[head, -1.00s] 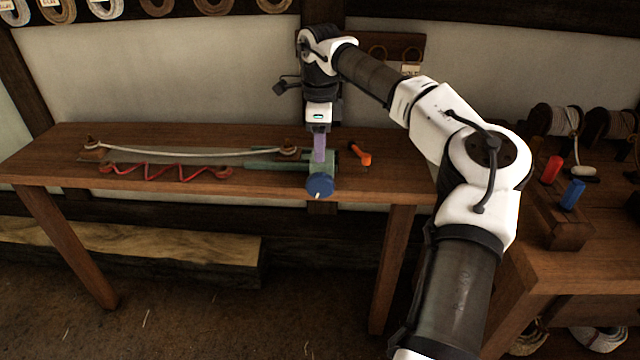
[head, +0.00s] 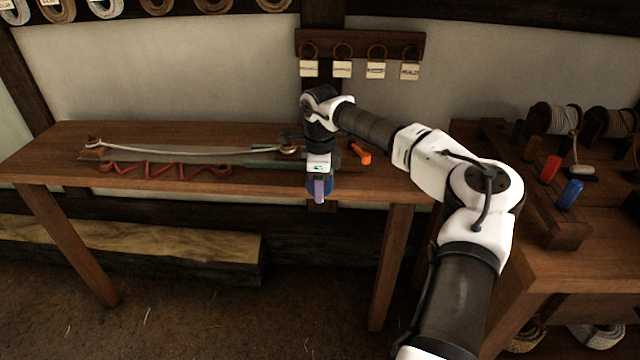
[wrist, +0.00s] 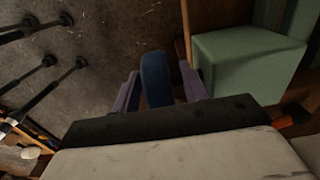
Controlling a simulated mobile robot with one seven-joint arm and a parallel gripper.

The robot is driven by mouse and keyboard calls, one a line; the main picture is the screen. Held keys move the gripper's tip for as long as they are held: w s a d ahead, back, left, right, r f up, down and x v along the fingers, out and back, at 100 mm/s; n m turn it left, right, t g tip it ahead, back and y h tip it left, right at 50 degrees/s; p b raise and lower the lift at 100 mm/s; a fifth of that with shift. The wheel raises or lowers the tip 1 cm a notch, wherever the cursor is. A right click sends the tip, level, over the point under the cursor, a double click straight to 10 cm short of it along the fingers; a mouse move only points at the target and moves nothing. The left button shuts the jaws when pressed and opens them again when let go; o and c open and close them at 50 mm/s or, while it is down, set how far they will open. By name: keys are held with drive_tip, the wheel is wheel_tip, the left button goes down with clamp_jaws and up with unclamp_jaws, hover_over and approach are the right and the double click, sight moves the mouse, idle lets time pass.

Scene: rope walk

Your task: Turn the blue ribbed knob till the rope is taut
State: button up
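The blue ribbed knob (wrist: 156,78) shows edge-on between my gripper's two purple fingers in the wrist view. In the head view only slivers of the knob (head: 331,185) show behind my gripper (head: 319,190), at the table's front edge. My gripper (wrist: 162,88) is open, with a finger on each side of the knob. A gap shows on the right side; contact on the left side I cannot tell. The pale rope (head: 190,152) runs between two wooden posts on the table and sags slightly. The green housing (wrist: 240,65) stands right of the knob in the wrist view.
A red zigzag strip (head: 165,170) lies in front of the rope. An orange-handled thing (head: 360,152) lies on the table (head: 240,185) right of my gripper. A side bench (head: 590,255) with spools and red and blue pieces stands at the right. Tags hang on the wall.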

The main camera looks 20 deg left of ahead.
clamp_jaws()
drive_tip(key=shift+y, duration=0.3)
drive_tip(key=g+y, duration=0.1)
drive_tip(key=y, duration=0.2)
drive_tip(key=shift+d+f+b, duration=0.1)
drive_tip(key=shift+b, duration=0.3)
drive_tip(key=y+b, duration=0.1)
drive_tip(key=y, duration=0.1)
drive_tip(key=g+y+b, duration=0.1)
drive_tip(key=y+b, duration=0.1)
drive_tip(key=shift+f+y, duration=0.2)
drive_tip(key=shift+y, duration=0.2)
drive_tip(key=g+y+b, duration=0.1)
drive_tip(key=y+b, duration=0.1)
drive_tip(key=b, duration=0.1)
drive_tip(key=y+b, duration=0.3)
drive_tip(key=shift+f+g, duration=0.1)
drive_tip(key=shift+g, duration=0.3)
drive_tip(key=y+b, duration=0.2)
drive_tip(key=b, duration=0.1)
drive_tip(key=shift+g, duration=0.3)
drive_tip(key=shift+r+y+b, duration=0.25)
drive_tip(key=shift+y+b, duration=0.15)
drive_tip(key=shift+b, duration=0.1)
drive_tip(key=shift+r, duration=0.1)
